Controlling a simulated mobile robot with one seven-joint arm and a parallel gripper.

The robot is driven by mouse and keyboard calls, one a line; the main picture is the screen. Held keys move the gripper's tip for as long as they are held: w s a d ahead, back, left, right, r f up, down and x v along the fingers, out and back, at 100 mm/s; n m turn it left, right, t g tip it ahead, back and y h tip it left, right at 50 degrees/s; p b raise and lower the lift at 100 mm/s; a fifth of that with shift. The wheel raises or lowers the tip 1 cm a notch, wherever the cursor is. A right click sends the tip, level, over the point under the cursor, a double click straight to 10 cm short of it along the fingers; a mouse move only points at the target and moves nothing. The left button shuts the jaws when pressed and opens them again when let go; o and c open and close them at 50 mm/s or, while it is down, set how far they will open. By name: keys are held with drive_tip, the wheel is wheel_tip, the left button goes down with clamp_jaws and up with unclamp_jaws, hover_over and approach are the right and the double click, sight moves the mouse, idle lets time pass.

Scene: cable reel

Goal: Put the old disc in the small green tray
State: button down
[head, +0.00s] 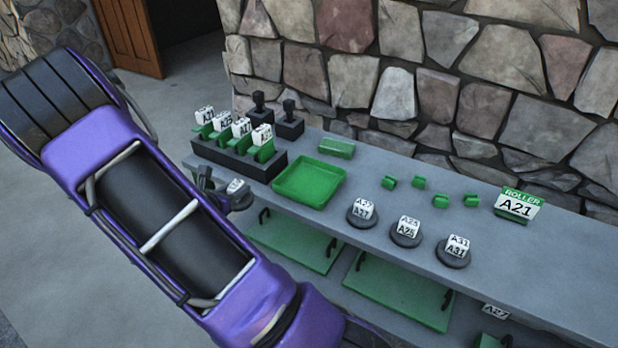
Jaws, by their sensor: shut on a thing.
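My gripper (212,184) is by the bench's front edge, left of the green tray. It is shut on a dark round disc (243,202) with a white label block (236,186) on top; the label's text is too small to read. The fingers are small and partly hidden. The shallow square green tray (309,181) lies empty on the bench, just right of the held disc and apart from it. Three similar dark discs with white label blocks stand right of the tray: one (360,220), a second (405,239) and a third (453,259).
A dark rack (225,163) with several green holders and white labels stands behind my gripper. Two black posts (289,123), a green block (336,149), small green pieces (418,183) and a "ROLLER A21" sign (518,204) are toward the back. Green panels (395,290) sit below. A stone wall closes the back.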

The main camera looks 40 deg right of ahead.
drive_tip(key=s+d+r+m+g, duration=0.1)
drive_tip(key=d+r, duration=0.1)
drive_tip(key=d, duration=0.9)
drive_tip(key=m+g+h+b, duration=0.1)
drive_tip(key=g+b, duration=0.1)
hover_over(319, 187)
wheel_tip(319, 187, down, 3)
drive_tip(key=shift+f, duration=0.1)
drive_tip(key=shift+f+b, duration=0.55)
drive_tip(key=shift+f, duration=1.5)
drive_tip(key=shift+f, duration=0.2)
drive_tip(key=c, duration=0.5)
unclamp_jaws()
drive_tip(key=shift+r, duration=0.1)
